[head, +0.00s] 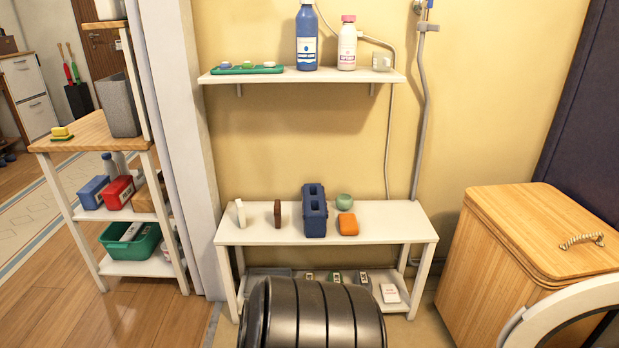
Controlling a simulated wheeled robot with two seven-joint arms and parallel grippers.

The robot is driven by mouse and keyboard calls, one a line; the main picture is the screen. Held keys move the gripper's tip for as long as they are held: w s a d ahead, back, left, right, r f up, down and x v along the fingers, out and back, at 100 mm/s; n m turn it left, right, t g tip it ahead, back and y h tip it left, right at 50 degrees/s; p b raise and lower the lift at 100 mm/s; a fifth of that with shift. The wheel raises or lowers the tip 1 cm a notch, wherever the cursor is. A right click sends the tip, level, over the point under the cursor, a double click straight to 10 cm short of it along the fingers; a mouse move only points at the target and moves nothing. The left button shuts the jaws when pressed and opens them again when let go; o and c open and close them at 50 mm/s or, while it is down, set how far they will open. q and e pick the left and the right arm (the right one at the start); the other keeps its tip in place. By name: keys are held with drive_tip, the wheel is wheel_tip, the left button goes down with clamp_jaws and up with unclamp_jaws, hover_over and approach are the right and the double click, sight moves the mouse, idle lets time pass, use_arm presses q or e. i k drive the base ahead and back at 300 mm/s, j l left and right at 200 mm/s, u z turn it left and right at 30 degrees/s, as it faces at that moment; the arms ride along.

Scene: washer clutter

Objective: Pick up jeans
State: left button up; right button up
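I see no jeans that I can make out in the head view. A dark blue block-like item (314,211) with two openings stands on the low white bench (387,231); it does not look like cloth. A wooden hamper (520,262) with a rope handle stands at the right with its lid closed, so its inside is hidden. Part of a round white-rimmed door (567,305) shows at the lower right corner. Neither of my grippers is in view.
A dark ribbed rounded shape (312,314) covers the bottom middle; I cannot tell what it is. A wall shelf (300,77) holds bottles. A wooden-topped rack (88,134) with baskets stands left. Bare wooden floor (130,317) shows at the lower left.

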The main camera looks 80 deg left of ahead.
sight(315, 213)
drive_tip(key=u, duration=1.55)
